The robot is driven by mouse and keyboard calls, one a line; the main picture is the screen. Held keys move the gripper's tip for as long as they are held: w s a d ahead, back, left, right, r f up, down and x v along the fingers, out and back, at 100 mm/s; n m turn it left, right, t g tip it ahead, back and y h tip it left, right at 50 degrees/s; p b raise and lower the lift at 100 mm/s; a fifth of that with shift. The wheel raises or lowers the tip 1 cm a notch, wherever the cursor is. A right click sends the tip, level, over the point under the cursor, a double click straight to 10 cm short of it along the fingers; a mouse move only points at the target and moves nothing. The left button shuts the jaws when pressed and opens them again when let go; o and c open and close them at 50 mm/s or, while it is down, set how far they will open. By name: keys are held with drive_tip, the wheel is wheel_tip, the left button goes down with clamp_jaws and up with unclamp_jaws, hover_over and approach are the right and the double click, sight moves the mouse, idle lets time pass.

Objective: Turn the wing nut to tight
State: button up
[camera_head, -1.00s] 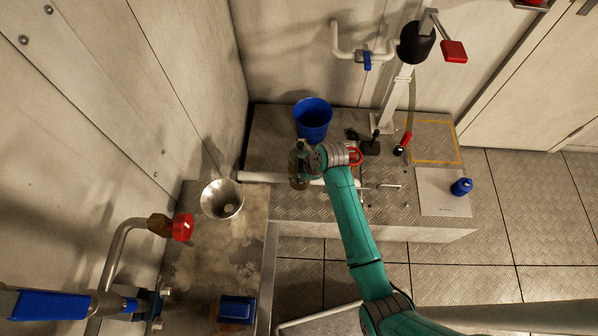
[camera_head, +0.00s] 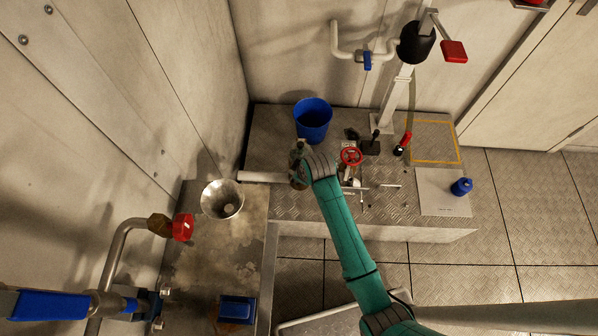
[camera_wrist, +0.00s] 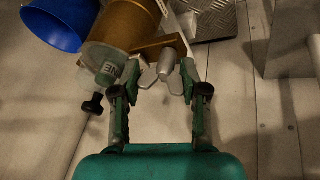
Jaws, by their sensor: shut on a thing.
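The wing nut (camera_wrist: 164,66) is grey with two flat wings and sits on a brown metal bracket in the wrist view. My gripper (camera_wrist: 160,76) has one finger on each side of it and is shut on it. The contact at the wings is partly hard to make out in the dim light. A bronze cylindrical housing (camera_wrist: 115,25) with a grey lettered end stands just left of the nut. In the head view the housing (camera_head: 297,172) shows beside the end of my arm, which hides the nut.
A blue bucket (camera_head: 313,120) stands behind the housing. A red handwheel (camera_head: 351,157) and a red-handled tool (camera_head: 403,144) are to its right. A metal funnel (camera_head: 222,199) sits at the left. A blue bottle (camera_head: 461,187) stands on a pale sheet at the right.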

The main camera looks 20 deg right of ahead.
drive_tip(key=m+h, duration=0.1)
drive_tip(key=m, duration=0.1)
drive_tip(key=m+h, duration=0.1)
drive_tip(key=m, duration=0.2)
drive_tip(key=shift+a+m+h, duration=0.1)
drive_tip(key=shift+m+h, duration=0.2)
drive_tip(key=m+h, duration=0.1)
drive_tip(key=m, duration=0.1)
drive_tip(key=m+g+h, duration=0.1)
drive_tip(key=m, duration=0.2)
drive_tip(key=shift+s, duration=0.1)
drive_tip(key=shift+m, duration=0.4)
drive_tip(key=o, duration=0.9)
drive_tip(key=v, duration=1.2)
drive_tip(key=shift+a, duration=0.1)
